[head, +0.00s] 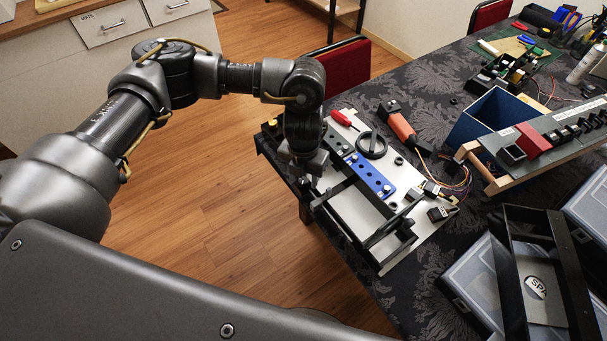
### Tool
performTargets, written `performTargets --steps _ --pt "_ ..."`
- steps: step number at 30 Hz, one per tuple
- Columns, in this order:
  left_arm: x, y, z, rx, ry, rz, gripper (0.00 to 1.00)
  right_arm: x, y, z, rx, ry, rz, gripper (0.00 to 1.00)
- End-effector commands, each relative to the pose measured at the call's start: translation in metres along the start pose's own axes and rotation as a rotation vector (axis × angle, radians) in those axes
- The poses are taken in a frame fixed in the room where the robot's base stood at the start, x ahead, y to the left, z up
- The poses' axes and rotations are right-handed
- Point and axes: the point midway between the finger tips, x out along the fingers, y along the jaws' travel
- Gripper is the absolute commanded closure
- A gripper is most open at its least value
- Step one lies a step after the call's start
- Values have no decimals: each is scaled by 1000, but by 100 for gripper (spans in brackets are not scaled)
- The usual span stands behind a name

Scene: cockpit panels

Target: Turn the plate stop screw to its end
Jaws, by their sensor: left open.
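My left gripper (307,178) points down at the left edge of a pale panel (428,228) on the table, at the corner of a black frame (345,222). It is open; its fingertips are small and dark, and whether they touch anything is unclear. A blue plate (371,175) with several holes lies on the panel, just right of the gripper, with a small bright screw-like head (387,188) at its near end. I cannot tell which part is the plate stop screw; the gripper may hide it. My right gripper is out of view.
A blue box (486,118) and a switch panel (560,140) stand to the right. A black tray (509,270) is at front right. Wooden floor lies left of the table.

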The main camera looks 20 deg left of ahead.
Motion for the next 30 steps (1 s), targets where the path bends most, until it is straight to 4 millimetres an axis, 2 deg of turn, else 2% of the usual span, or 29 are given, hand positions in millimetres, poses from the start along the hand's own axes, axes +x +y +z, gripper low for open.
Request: performTargets --steps 8,18,30 --pt "1 0 0 0 -1 0 53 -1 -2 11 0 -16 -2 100" --pt "1 0 0 0 -1 0 97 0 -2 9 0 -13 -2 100" --pt "-1 0 0 -81 -1 -1 98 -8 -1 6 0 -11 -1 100"
